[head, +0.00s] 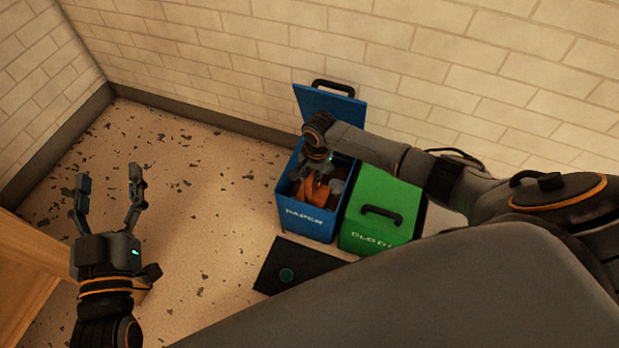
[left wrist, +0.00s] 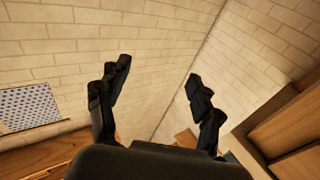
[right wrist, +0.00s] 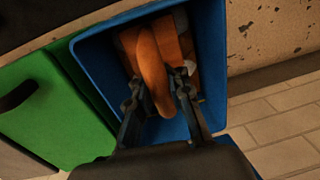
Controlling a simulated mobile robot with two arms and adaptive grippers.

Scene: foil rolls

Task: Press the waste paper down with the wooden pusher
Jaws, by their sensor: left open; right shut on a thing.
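The blue bin marked PAPER (head: 304,222) stands on the floor with its lid (head: 327,108) raised. My right gripper (head: 322,172) reaches down into its mouth, shut on the orange-brown wooden pusher (head: 303,210). In the right wrist view the pusher's rounded part (right wrist: 150,62) lies between the fingers (right wrist: 157,85). Brown and grey-white pieces, seemingly waste paper (right wrist: 181,20), show around it inside the bin; the pusher's lower end is hidden, so I cannot tell how it meets them. My left gripper (head: 109,178) is open and empty, held up away from the bins at the left.
A green bin marked CLOTH (head: 378,210), lid closed, stands right beside the blue bin. A wooden piece of furniture (head: 25,265) is at the left edge. A brick wall (head: 440,75) runs behind. Open speckled floor (head: 205,190) lies left.

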